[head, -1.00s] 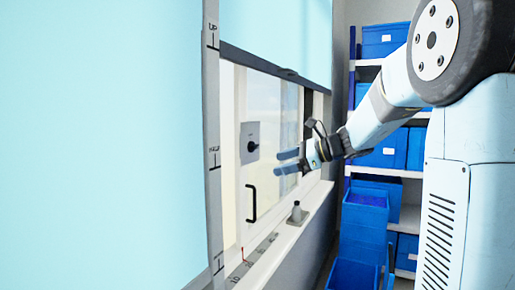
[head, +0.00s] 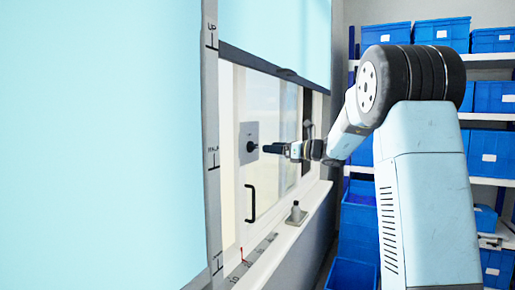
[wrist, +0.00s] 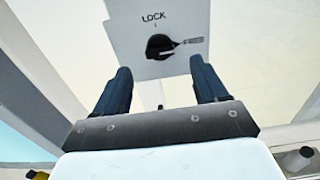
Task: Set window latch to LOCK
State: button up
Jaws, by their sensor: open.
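The window latch is a black rotary knob (wrist: 160,47) on a grey square plate (head: 248,133) fixed to the window frame. In the wrist view the plate reads LOCK above a tick mark over the knob.
A black pull handle (head: 251,203) sits below the plate. A small grey object (head: 296,213) stands on the sill. Pale blue blinds (head: 273,38) hang above and at left. Shelves with blue bins (head: 492,97) stand at right.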

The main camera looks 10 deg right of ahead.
aim_at(256, 146)
jog(key=x, duration=0.7)
jog(key=shift+a, duration=0.1)
jog(key=shift+c, duration=0.4)
jog(key=c, duration=1)
